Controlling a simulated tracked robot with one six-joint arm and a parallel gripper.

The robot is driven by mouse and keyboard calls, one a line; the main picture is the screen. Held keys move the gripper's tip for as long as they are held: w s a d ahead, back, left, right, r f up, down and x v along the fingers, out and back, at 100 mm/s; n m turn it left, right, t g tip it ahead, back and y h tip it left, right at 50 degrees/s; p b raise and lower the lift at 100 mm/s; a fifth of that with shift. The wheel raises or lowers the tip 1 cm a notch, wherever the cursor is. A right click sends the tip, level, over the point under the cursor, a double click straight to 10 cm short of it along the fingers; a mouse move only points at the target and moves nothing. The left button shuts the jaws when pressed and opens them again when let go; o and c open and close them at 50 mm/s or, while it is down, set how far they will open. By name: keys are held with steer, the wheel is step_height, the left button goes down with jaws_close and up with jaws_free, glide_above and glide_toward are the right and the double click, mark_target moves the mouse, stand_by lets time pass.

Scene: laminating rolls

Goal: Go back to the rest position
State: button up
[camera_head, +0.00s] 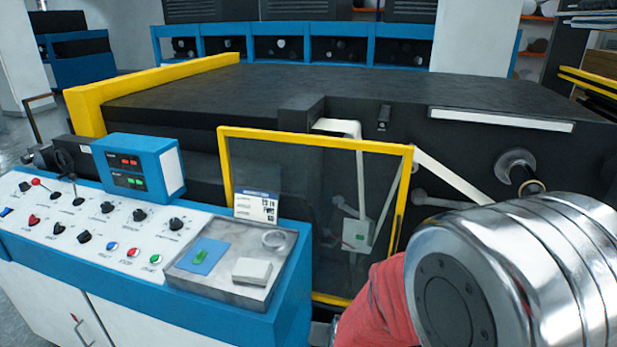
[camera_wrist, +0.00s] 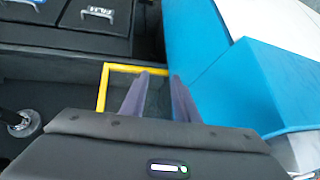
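My gripper (camera_wrist: 159,77) shows in the wrist view as two dark purple-grey fingers with a clear gap between them. It is open and holds nothing. Behind the fingers is a yellow-framed opening (camera_wrist: 104,88), with a blue surface (camera_wrist: 205,95) close on the right. In the head view my arm's chrome and red links fill the lower right, and the gripper itself is out of that view.
A blue and white control console (camera_head: 110,232) with knobs and a grey tray (camera_head: 215,278) stands at the left. A yellow-framed clear guard door (camera_head: 290,180) stands before the large black machine (camera_head: 240,90). A metal roller end (camera_head: 517,165) juts out near my arm.

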steer(key=s+d+r+n+g, duration=0.2)
steer(key=s+r+g, duration=0.3)
steer(key=s+r, duration=0.7)
steer(key=s+d+r+t, duration=0.3)
steer(key=s+d+r, duration=0.4)
steer(key=r, duration=0.4)
steer(key=shift+s+d+r+h, duration=0.3)
steer(key=shift+d+r, duration=0.05)
steer(key=shift+r, duration=0.05)
